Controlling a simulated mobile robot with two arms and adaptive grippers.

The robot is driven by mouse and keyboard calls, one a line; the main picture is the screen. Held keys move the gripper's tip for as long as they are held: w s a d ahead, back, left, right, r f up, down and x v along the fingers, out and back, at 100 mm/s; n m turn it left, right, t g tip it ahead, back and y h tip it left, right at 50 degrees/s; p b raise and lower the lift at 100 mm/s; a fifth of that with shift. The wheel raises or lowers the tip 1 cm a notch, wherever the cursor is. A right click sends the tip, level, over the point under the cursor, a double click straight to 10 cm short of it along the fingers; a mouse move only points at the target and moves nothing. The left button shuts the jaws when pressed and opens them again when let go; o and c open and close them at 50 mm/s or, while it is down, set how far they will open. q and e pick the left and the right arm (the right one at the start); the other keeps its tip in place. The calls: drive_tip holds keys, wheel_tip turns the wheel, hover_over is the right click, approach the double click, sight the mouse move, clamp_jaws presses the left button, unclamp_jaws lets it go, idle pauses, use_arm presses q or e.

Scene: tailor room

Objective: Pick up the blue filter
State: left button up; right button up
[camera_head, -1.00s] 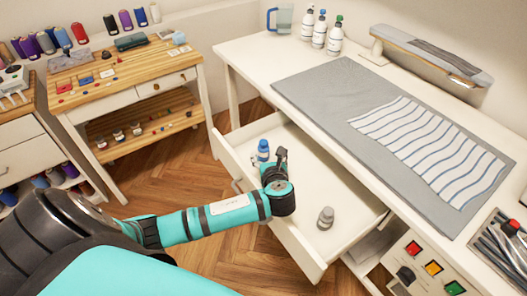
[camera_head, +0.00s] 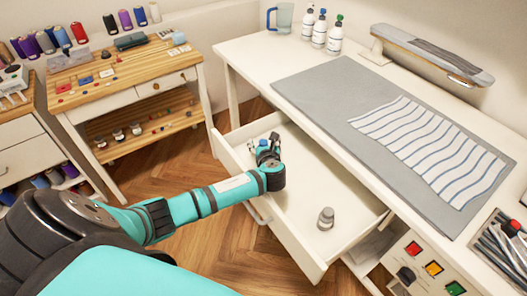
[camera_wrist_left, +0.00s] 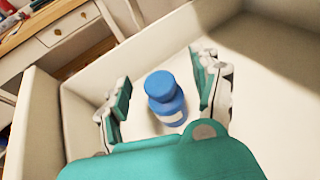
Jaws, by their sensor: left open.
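The blue filter (camera_wrist_left: 165,98) is a small blue bottle-shaped piece with a pale band. It stands upright in the open white drawer (camera_head: 310,190). In the head view only its blue top (camera_head: 263,143) shows, between the fingers. My left gripper (camera_wrist_left: 163,95) is open, with one finger on each side of the blue filter. My left gripper also shows in the head view (camera_head: 266,147). My right gripper is not in view.
A grey bottle-shaped piece (camera_head: 326,218) stands in the near part of the drawer. The drawer walls surround the gripper. The white table (camera_head: 245,50) with a grey mat (camera_head: 310,90) is to the right. A wooden workbench (camera_head: 125,78) is at the left.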

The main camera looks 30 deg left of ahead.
use_arm(q)
clamp_jaws()
idle(0.4)
